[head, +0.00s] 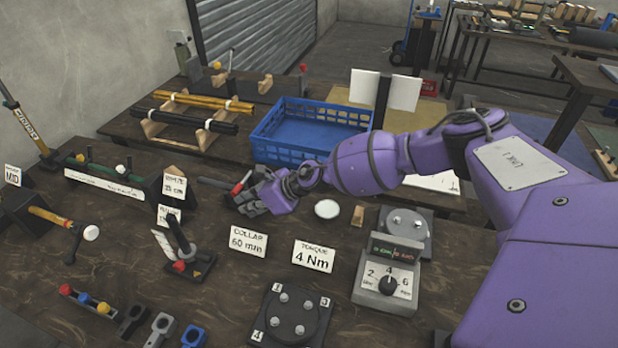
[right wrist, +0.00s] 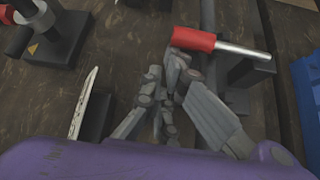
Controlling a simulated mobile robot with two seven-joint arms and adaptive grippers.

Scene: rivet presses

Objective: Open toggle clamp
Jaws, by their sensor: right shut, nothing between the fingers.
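A small device that looks like the toggle clamp (head: 184,247) stands left of centre in the head view. It has a dark base with a warning mark, a raised black handle and a red tip. Part of its base (right wrist: 50,42) shows at the top left of the right wrist view. My right gripper (head: 243,198) is behind and to the right of it, apart from it, with fingers shut and empty. In the right wrist view its fingers (right wrist: 165,88) are close to a red-handled tool with a metal shaft (right wrist: 193,39); contact cannot be told. My left gripper is not in view.
A blue crate (head: 290,150) stands behind my right arm. Sign cards (head: 248,241) and (head: 314,256) stand in front of the gripper. A torque unit (head: 388,283) and a numbered plate (head: 288,318) are at the front right. Several small coloured parts lie at the front left.

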